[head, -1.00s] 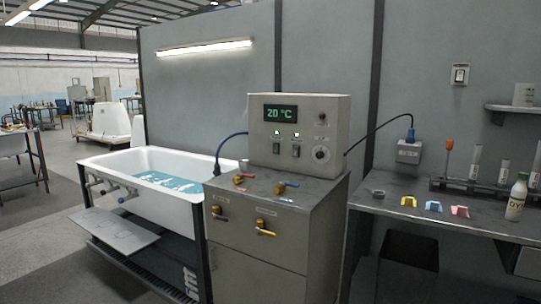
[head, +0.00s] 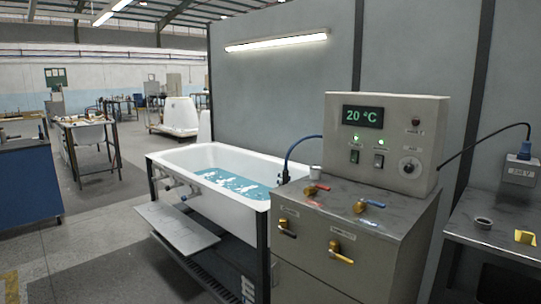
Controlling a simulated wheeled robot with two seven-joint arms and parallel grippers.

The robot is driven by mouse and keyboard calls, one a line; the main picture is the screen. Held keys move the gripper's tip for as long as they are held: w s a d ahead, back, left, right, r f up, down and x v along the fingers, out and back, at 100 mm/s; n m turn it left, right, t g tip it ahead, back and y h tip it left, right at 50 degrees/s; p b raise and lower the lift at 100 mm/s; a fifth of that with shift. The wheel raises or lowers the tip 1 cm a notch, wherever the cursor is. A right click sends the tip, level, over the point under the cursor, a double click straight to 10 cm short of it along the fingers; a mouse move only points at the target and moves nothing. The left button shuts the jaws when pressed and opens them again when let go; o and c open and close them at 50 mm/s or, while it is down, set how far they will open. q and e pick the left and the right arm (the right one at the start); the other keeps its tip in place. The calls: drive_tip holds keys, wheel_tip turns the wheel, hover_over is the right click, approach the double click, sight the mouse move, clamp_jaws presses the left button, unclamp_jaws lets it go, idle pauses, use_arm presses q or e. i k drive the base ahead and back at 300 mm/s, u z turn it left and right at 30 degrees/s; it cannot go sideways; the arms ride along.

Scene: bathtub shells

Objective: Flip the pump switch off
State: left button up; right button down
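The control box (head: 387,142) stands on a grey metal cabinet (head: 350,240). Its green display (head: 362,116) reads 20 °C. Below it are two rocker switches, a green one (head: 354,156) on the left and a pale or dark one (head: 378,160) on the right. A small green light (head: 355,138) glows above the left switch, and another light (head: 378,141) sits above the right one. The labels are too small to read, so I cannot tell which is the pump switch. A round knob (head: 409,168) is at the right. Neither gripper is in view.
A white bathtub (head: 205,158) with blue water stands left of the cabinet, a grey step plate (head: 178,228) in front. A dark worktable (head: 505,235) is at the right. Floor (head: 90,265) at left is clear.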

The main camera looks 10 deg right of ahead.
sight(354, 154)
drive_tip(key=u, duration=0.85)
drive_tip(key=i, duration=2.2)
drive_tip(key=z, duration=0.35)
drive_tip(key=i, duration=1.3)
drive_tip(key=z, duration=1.8)
drive_tip(key=i, duration=0.45)
drive_tip(key=z, duration=0.3)
